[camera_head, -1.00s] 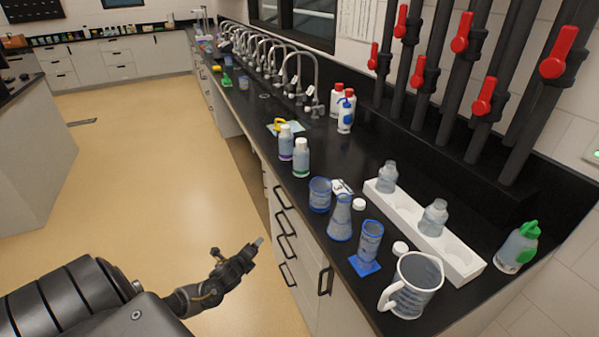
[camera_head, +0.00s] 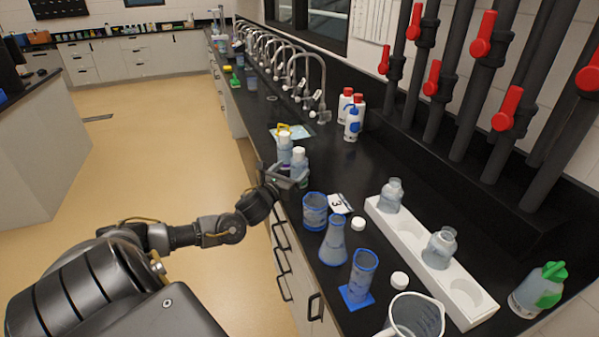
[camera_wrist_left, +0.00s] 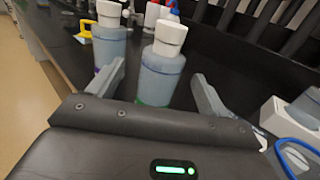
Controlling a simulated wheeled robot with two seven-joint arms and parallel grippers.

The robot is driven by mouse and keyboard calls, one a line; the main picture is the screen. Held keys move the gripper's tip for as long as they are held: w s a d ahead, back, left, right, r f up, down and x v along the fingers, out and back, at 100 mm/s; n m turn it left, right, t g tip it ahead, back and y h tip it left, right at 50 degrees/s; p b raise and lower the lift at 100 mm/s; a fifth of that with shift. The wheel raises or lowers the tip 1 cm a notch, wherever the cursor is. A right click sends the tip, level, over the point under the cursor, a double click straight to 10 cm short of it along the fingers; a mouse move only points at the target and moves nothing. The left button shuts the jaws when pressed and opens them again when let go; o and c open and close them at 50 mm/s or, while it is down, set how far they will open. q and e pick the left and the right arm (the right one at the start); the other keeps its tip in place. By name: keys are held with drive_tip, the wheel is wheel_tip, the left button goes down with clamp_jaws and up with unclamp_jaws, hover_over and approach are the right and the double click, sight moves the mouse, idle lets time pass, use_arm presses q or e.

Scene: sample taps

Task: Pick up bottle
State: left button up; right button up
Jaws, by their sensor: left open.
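Two white-capped bottles stand upright near the counter's front edge. The green-banded bottle (camera_head: 301,160) shows between the open fingers of my left gripper (camera_head: 284,179) in the head view. In the left wrist view this green-banded bottle (camera_wrist_left: 161,72) stands upright between and beyond the fingertips, with no clear contact. The purple-banded bottle (camera_head: 284,146) stands just behind it to the left; in the left wrist view the purple-banded bottle (camera_wrist_left: 109,36) is outside the left finger. My left gripper is open and empty. My right gripper is not in view.
A blue-rimmed beaker (camera_head: 315,211), a flask (camera_head: 333,243) and a cylinder (camera_head: 361,274) stand to the right along the front edge. A white rack (camera_head: 408,240) holds clear bottles. The black counter between is clear.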

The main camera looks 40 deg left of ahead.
sight(302, 159)
use_arm(q)
drive_tip(key=shift+x, duration=0.8)
drive_tip(key=shift+w+f, duration=0.1)
drive_tip(key=shift+w, duration=0.05)
drive_tip(key=x, duration=0.1)
drive_tip(key=p+x, duration=0.1)
drive_tip(key=x, duration=0.1)
drive_tip(key=p+x, duration=0.1)
drive_tip(key=shift+w+r, duration=0.35)
drive_tip(key=shift+w, duration=0.2)
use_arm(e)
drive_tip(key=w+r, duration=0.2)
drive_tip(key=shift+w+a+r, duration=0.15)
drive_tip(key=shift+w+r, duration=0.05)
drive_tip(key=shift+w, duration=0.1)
use_arm(q)
drive_tip(key=shift+c, duration=0.3)
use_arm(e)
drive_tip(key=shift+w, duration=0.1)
use_arm(q)
drive_tip(key=c, duration=0.5)
drive_tip(key=shift+a, duration=0.1)
drive_tip(key=c, duration=0.7)
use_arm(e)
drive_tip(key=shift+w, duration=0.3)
